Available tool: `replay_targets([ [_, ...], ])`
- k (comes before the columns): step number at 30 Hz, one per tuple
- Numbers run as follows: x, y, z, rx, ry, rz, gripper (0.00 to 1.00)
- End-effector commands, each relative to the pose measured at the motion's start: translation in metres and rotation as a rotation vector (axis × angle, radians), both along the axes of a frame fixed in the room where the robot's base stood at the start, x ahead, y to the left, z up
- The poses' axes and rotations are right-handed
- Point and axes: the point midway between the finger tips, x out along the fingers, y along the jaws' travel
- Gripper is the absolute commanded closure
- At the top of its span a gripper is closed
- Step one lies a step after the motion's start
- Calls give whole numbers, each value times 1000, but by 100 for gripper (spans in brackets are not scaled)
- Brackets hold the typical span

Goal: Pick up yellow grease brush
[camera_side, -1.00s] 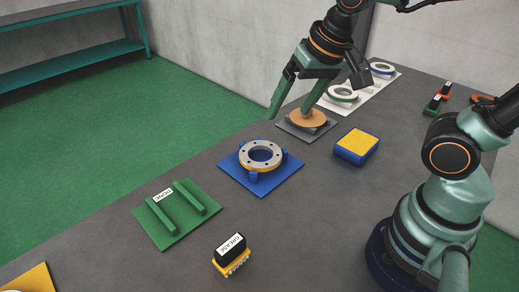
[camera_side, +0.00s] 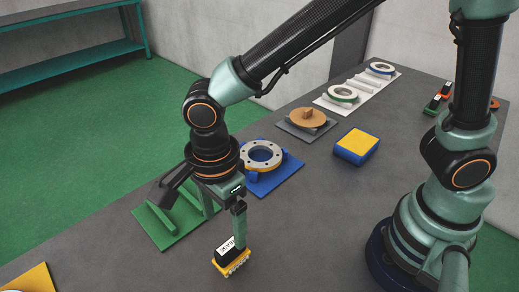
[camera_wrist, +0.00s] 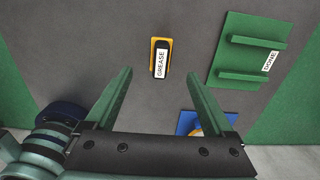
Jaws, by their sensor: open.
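The grease brush (camera_side: 232,257) stands on the grey table, with a black top labelled GREASE and a yellow base with bristles. It also shows in the wrist view (camera_wrist: 160,58), upper centre, just beyond my fingertips and between their lines. My gripper (camera_side: 226,226) is above the brush, pointing down. One finger overlaps the brush's top edge in the side view; whether they touch cannot be told there. In the wrist view my gripper (camera_wrist: 159,78) has its two green fingers wide apart with nothing between them.
A green plate (camera_side: 150,235) with two rails and a DONE label (camera_wrist: 270,60) lies beside the brush. A blue fixture (camera_side: 285,180) holds a flanged ring. A yellow-topped blue block (camera_side: 356,146) lies farther back. The table right of the brush is clear.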

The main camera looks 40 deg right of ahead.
Motion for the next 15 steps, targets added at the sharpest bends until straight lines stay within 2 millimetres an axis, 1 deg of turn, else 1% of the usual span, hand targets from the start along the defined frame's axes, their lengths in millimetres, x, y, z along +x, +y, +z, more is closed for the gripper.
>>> replay_targets([
  [9, -1, -1, -50, -4, 4, -4, 12],
  [12, 0, -1, -61, -3, 3, -3, 12],
  [15, 0, -1, -66, -1, 1, -3, 12],
])
